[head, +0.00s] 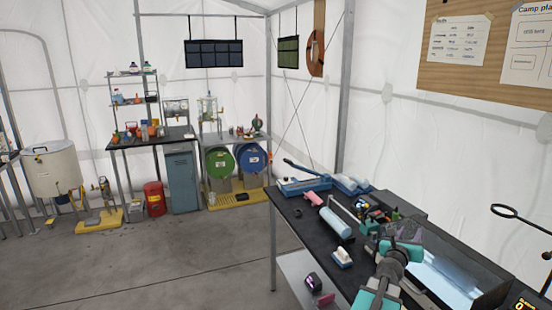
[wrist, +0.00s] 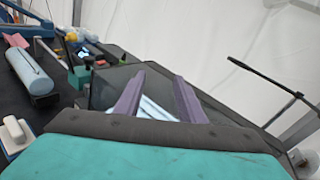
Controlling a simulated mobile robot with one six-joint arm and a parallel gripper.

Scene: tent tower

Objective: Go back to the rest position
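My gripper (head: 408,230) is over the right part of the black-topped workbench (head: 290,206) in the head view. In the wrist view its two purple fingers (wrist: 159,77) stand apart with nothing visible between them. Behind them is a dark-framed, glossy pale panel or box, which also shows in the head view (head: 450,276). I cannot tell how high the gripper is above it.
On the bench are a light-blue cylinder (head: 335,222), a white-and-blue block (head: 342,258), a pink item (head: 313,198) and a blue long-handled tool (head: 303,186). The floor (head: 170,260) at left is clear.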

